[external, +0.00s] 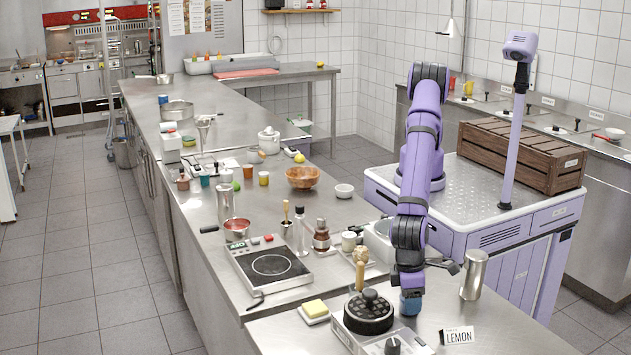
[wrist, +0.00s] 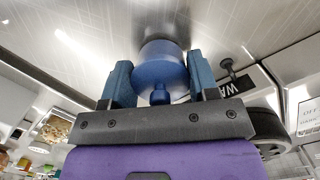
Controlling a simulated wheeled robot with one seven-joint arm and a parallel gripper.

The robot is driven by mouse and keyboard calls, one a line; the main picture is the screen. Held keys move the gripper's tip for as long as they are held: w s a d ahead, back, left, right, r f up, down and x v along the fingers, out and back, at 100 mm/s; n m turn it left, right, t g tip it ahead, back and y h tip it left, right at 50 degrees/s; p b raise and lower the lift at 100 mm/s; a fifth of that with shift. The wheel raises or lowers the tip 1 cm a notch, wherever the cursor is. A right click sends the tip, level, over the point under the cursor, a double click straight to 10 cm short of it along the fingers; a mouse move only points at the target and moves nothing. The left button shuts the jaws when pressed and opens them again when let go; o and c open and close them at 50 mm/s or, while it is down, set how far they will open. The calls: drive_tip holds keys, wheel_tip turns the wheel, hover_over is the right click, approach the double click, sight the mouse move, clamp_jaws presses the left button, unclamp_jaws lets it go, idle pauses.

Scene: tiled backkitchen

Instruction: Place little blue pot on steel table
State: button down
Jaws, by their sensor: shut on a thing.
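The little blue pot (wrist: 160,68) is between the two fingers of my gripper (wrist: 160,85) in the wrist view, with its small knob towards the palm. My gripper is shut on it. In the external view my gripper (external: 410,296) points down at the near end of the steel table (external: 290,333), with blue showing at its tip. The steel surface is right behind the pot in the wrist view. I cannot tell whether the pot touches it.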

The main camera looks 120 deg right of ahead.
drive_tip(key=shift+f, duration=0.2)
drive_tip(key=shift+c, duration=1.9)
unclamp_jaws()
drive_tip(key=shift+f, duration=0.1)
wheel_tip(320, 180, up, 12)
drive_tip(key=w, duration=0.1)
drive_tip(key=shift+w+d, duration=0.15)
drive_tip(key=shift+d, duration=0.2)
